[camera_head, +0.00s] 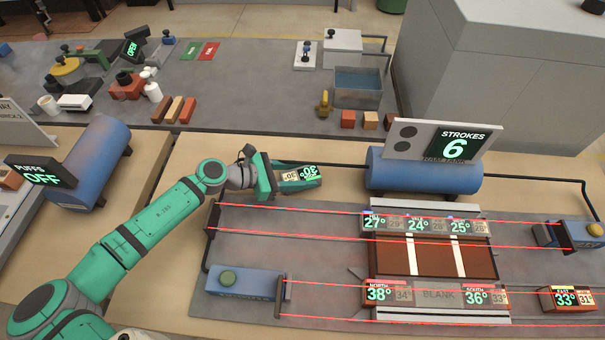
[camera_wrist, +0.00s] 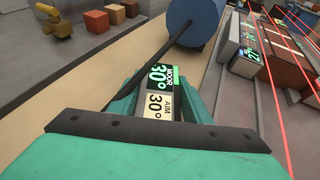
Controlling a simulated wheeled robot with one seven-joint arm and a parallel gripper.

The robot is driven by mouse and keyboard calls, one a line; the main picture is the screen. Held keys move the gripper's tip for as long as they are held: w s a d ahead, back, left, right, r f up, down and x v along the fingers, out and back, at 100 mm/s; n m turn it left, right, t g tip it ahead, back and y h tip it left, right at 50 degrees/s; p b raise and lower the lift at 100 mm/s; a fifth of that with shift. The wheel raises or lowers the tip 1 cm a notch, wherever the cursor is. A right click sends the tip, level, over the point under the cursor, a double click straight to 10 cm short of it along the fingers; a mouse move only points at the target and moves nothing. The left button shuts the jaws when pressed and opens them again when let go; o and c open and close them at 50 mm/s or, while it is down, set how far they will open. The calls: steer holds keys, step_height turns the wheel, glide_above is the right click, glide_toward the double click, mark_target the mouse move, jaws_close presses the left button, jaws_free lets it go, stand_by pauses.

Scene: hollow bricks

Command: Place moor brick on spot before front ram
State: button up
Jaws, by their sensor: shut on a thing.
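My gripper (camera_head: 300,183) is shut on the moor brick (camera_head: 307,171), above the bench left of the blue tank. In the wrist view the brick (camera_wrist: 160,78) lies between the fingers of my gripper (camera_wrist: 163,95); its displays read MOOR 30° and AIM 30°. A blue ram box (camera_head: 240,284) with a green button and an upright pusher plate (camera_head: 279,297) stands at the front left of the grey mat; its label is too small to read. Bare mat (camera_head: 325,298) lies between this plate and the front brick row.
A back row (camera_head: 424,224) reads 27°, 24°, 25°. Red beams cross the mat. A blue tank (camera_head: 425,172) stands behind.

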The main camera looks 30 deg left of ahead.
steer(key=o, duration=1.4)
steer(key=shift+w, duration=0.1)
